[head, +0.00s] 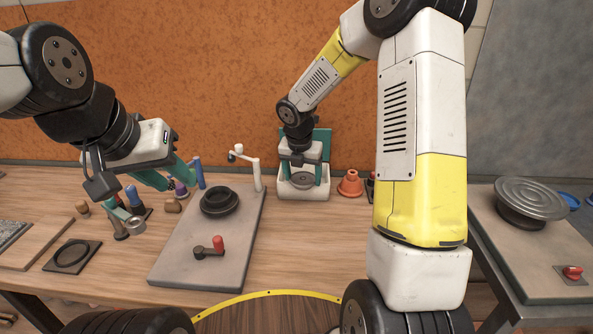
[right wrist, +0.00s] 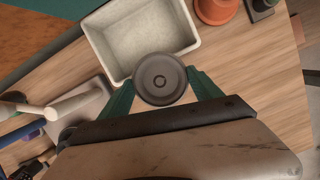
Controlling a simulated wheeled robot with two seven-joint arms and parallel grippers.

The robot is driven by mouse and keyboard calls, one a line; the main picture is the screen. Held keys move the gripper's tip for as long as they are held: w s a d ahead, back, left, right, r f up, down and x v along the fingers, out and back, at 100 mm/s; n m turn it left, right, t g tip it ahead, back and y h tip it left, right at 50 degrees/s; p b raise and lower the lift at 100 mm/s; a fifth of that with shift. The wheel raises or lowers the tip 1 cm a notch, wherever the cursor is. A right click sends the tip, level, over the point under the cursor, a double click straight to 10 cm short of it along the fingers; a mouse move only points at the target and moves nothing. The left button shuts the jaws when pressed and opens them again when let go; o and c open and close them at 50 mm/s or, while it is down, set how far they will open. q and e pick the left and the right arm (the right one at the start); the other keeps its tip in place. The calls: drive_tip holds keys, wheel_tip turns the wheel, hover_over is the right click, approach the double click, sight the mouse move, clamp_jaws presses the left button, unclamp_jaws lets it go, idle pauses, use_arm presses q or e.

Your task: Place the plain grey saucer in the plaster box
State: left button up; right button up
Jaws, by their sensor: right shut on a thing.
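The plain grey saucer (right wrist: 160,79) is round and dark grey, gripped at its edges between the teal fingers of my right gripper (right wrist: 164,92). In the head view the saucer (head: 303,180) shows between the fingers of my right gripper (head: 304,176). The plaster box (head: 303,195) is a pale open box at the back of the bench. In the right wrist view the saucer overlaps the near rim of the box (right wrist: 96,42), whose visible floor is empty. I cannot tell the saucer's height above it. My left gripper (head: 183,186) is open and empty over the bench's left.
A grey board (head: 180,270) carries a dark wheel (head: 220,201) and a red-knobbed lever (head: 217,244). Terracotta pots (head: 350,184) stand right of the box. A pale crank handle (head: 256,172) rises left of it. Another wheel (head: 530,198) stands on the right table.

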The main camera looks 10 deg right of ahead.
drive_tip(key=w, duration=0.2)
drive_tip(key=w+d, duration=0.1)
drive_tip(key=w, duration=0.2)
drive_tip(key=w+f, duration=0.1)
drive_tip(key=w, duration=0.2)
drive_tip(key=shift+d+f, duration=0.1)
drive_tip(key=shift+d, duration=0.2)
wheel_tip(320, 180, down, 6)
drive_tip(key=shift+r, duration=0.25)
drive_tip(key=shift+w+f, duration=0.15)
drive_tip(key=shift+w, duration=0.05)
drive_tip(key=shift+f, duration=0.1)
drive_tip(key=o, duration=1.4)
